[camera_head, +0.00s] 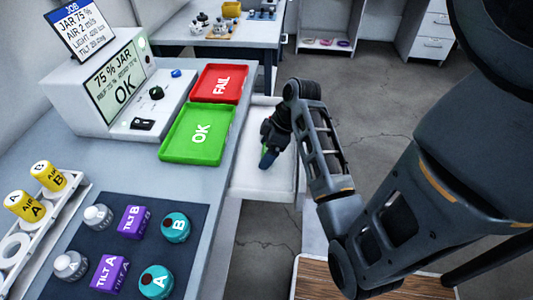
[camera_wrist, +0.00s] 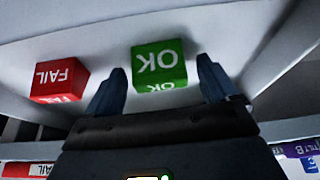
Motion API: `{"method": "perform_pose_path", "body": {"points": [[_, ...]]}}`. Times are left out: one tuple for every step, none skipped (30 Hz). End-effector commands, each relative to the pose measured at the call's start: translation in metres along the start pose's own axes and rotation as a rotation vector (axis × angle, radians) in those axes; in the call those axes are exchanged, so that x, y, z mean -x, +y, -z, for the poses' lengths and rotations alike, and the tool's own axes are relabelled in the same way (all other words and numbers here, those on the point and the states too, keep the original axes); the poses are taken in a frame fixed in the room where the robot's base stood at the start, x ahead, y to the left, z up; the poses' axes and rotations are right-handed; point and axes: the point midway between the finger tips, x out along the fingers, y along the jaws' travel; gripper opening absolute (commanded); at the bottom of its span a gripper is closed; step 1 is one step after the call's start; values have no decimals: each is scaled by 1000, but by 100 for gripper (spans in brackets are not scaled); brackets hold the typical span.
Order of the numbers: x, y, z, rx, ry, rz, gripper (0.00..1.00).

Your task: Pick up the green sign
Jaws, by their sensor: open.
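The green sign (camera_wrist: 158,60) is a small green block with white OK lettering. In the wrist view it lies on the white floor of the open drawer (camera_head: 262,180), between and just beyond my fingertips. My gripper (camera_wrist: 162,68) is open, with one finger to each side of the sign and nothing held. In the head view my gripper (camera_head: 268,160) reaches down into the drawer. It hides most of the sign there, with only a sliver of green beside the finger. Contact with the sign cannot be told.
A red FAIL block (camera_wrist: 58,78) lies left of the green sign in the wrist view. The drawer walls are close around my gripper. Above the drawer, the bench holds a green OK tray (camera_head: 190,146), a red FAIL tray (camera_head: 207,84) and a white tester (camera_head: 72,98).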

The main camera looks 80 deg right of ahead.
Motion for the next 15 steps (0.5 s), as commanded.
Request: {"method": "perform_pose_path", "body": {"points": [[-2,0,0,0,0,1,87],[-3,0,0,0,0,1,87],[-4,0,0,0,0,0,87],[-4,0,0,0,0,0,87],[-4,0,0,0,0,0,87],[-4,0,0,1,0,0,87],[-4,0,0,1,0,0,87],[-4,0,0,1,0,0,87],[-3,0,0,1,0,0,84],[-3,0,0,1,0,0,82],[-3,0,0,1,0,0,79],[-3,0,0,1,0,0,75],[-3,0,0,1,0,0,72],[-3,0,0,1,0,0,69],[-3,0,0,1,0,0,65]]}}
